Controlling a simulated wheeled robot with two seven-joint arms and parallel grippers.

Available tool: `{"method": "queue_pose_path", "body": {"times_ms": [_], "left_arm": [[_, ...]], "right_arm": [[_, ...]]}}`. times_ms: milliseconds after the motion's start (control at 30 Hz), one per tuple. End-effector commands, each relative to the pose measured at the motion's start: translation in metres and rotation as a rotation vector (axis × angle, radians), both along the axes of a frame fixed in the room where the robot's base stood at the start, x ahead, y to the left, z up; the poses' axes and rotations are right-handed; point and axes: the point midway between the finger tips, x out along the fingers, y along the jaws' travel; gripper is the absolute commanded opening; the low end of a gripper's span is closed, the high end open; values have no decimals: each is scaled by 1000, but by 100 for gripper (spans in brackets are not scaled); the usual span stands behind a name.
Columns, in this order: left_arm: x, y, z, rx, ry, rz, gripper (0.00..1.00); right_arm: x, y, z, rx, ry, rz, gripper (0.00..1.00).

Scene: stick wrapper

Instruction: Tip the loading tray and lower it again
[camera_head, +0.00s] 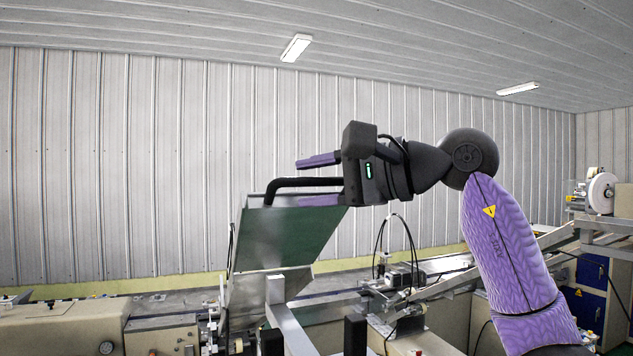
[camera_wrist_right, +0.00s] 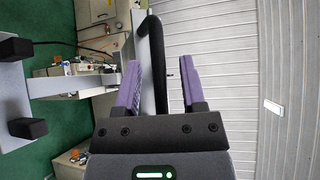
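The loading tray (camera_head: 290,238) stands tipped up steeply in the head view, with its green face visible and a black bar handle (camera_head: 290,183) along its top edge. My right gripper (camera_head: 318,180) is at that handle, one purple finger above the bar and one below. In the right wrist view the handle (camera_wrist_right: 155,60) runs between the two spread fingers of the right gripper (camera_wrist_right: 160,75), with a gap on at least one side. The fingers are not closed on it. My left gripper is not in view.
A grey metal beam (camera_head: 290,325) and black blocks (camera_head: 355,335) stand below the tray. A beige machine body (camera_head: 65,325) is at the lower left. A conveyor (camera_head: 440,270) and a white roll (camera_head: 602,192) lie to the right. Space above the tray is clear.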

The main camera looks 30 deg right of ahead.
Motion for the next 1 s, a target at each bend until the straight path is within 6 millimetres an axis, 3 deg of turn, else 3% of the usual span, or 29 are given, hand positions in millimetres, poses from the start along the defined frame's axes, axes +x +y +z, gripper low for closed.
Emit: {"method": "queue_pose_path", "body": {"times_ms": [167,400,600,1000], "left_arm": [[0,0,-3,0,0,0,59],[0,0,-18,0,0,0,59],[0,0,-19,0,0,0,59],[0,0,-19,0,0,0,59]], "right_arm": [[-5,-4,0,0,-1,-3,52],[-54,-35,8,2,-4,-4,52],[-80,-51,14,1,0,-1,52],[-83,-52,15,0,0,1,52]]}}
